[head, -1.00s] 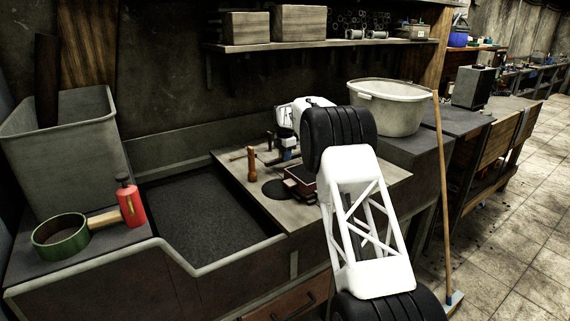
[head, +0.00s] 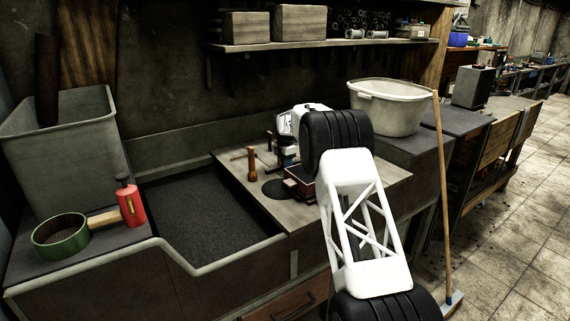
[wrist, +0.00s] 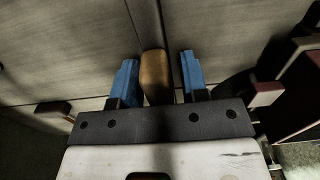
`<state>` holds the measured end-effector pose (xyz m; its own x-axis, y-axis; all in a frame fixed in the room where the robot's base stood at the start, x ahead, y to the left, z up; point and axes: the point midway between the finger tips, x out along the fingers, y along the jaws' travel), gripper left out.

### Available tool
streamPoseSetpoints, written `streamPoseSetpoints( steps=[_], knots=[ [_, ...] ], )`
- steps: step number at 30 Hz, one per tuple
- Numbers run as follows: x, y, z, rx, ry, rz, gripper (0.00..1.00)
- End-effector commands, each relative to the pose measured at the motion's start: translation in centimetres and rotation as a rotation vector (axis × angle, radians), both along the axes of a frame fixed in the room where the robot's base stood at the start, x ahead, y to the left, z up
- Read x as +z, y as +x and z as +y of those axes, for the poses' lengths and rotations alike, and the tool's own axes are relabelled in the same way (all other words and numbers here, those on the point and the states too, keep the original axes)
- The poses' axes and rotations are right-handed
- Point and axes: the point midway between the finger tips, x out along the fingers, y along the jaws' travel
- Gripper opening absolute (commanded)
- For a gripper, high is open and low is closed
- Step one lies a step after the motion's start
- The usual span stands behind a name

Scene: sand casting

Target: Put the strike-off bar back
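In the wrist view, my gripper (wrist: 157,66) has its two blue fingers apart. A rounded orange-brown wooden piece (wrist: 155,78) stands between them, with a narrow gap on each side. I cannot tell whether it is part of the strike-off bar; its lower end is hidden by the gripper body. In the head view, my gripper (head: 287,152) is low over the back of the wooden worktop, partly hidden by my arm. No strike-off bar can be picked out for sure there.
A brown wooden-handled tool (head: 252,163) stands upright on the worktop (head: 232,165). A dark round disc (head: 275,189) and a reddish-brown box (head: 300,187) lie near my gripper. The sand bin (head: 205,220) is to the left. A pale tub (head: 390,107) stands behind to the right.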

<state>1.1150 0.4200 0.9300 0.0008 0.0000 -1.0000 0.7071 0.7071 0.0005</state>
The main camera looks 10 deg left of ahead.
Motion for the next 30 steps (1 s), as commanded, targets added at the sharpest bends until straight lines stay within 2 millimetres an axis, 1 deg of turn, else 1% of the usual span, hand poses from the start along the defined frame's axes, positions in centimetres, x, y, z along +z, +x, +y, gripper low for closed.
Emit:
streamPoseSetpoints(
  steps=[11,17,23,30],
  knots=[
    [0.1,0.0,0.0,0.0,0.0,0.0,0.47],
    [1.1,0.0,0.0,0.0,0.0,0.0,0.47],
    [3.4,0.0,0.0,0.0,0.001,-0.001,0.47],
    [7.3,0.0,0.0,0.0,0.001,-0.002,0.47]
  ],
)
